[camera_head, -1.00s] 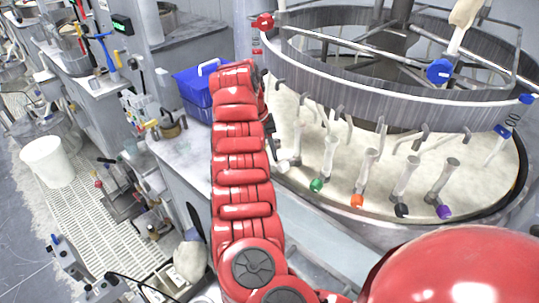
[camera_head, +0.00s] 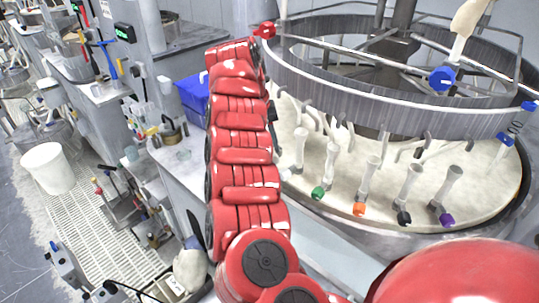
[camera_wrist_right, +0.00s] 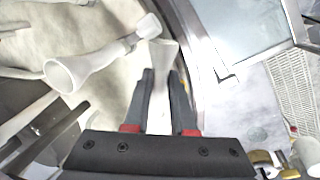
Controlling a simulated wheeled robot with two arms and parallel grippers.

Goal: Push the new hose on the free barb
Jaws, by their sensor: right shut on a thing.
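In the right wrist view my right gripper (camera_wrist_right: 160,85) is shut on a pale tapered piece (camera_wrist_right: 163,55), which looks like the new hose. Its wider end points away from the fingers. A white flared tube (camera_wrist_right: 78,72) with a pale fitting (camera_wrist_right: 148,26) lies close to its left; whether the held piece touches that fitting I cannot tell. Which part is the free barb is unclear. In the head view a red arm hides the right gripper. Pale tubes stand on the platen (camera_head: 330,190) with green (camera_head: 318,193), orange (camera_head: 359,209), black (camera_head: 403,218) and purple (camera_head: 447,219) ends. My left gripper is not in view.
A grey ring (camera_head: 400,100) with rods hangs over the platen. A blue crate (camera_head: 193,92) stands on the bench behind the arm. A white bucket (camera_head: 47,168) stands on the floor at left. The platen rim is close in the right wrist view.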

